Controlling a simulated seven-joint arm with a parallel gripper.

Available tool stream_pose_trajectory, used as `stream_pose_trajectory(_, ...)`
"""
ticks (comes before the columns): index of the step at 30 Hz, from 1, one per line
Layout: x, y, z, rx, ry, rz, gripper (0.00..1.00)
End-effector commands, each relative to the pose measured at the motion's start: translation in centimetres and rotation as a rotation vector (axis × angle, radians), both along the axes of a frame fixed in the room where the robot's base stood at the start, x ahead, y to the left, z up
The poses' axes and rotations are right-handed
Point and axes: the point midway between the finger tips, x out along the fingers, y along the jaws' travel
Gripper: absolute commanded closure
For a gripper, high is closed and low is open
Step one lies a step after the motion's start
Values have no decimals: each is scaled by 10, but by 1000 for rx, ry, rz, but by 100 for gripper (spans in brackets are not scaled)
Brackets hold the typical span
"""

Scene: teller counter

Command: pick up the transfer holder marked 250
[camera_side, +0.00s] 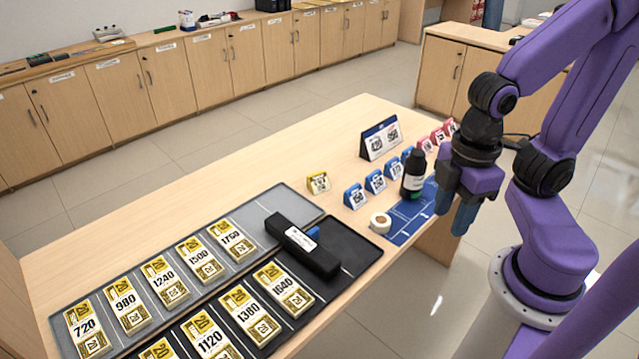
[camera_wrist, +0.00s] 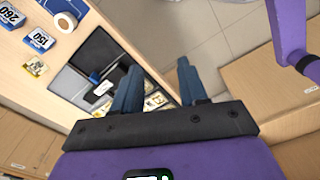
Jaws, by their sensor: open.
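In the wrist view a blue-edged holder (camera_wrist: 8,18) at the upper left edge reads like 250 or 260. Beside it stands a blue holder (camera_wrist: 39,40) marked 150. In the side view the matching holder appears to be the second blue one (camera_side: 375,182) in the row, standing upright on the counter; its number is too small to read surely. My gripper (camera_side: 455,206) is open and empty, fingers pointing down, near the counter's right edge, to the right of the holders and apart from them. Its fingers also show in the wrist view (camera_wrist: 158,86).
A dark bottle (camera_side: 413,174) stands between the gripper and the blue holders. A yellow holder (camera_side: 318,182), red holders (camera_side: 438,136) and a calendar-like stand (camera_side: 381,138) are near. Trays (camera_side: 345,243) hold yellow bundles and a black box (camera_side: 302,246).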

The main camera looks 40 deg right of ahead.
Motion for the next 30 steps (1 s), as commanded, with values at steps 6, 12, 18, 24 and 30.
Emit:
stream_pose_trajectory(6,0,0,0,0,0,0,57)
stream_pose_trajectory(12,0,0,0,0,0,0,57)
stream_pose_trajectory(18,0,0,0,0,0,0,22)
stream_pose_trajectory(24,0,0,0,0,0,0,2)
stream_pose_trajectory(30,2,3,-2,6,-1,-10,2)
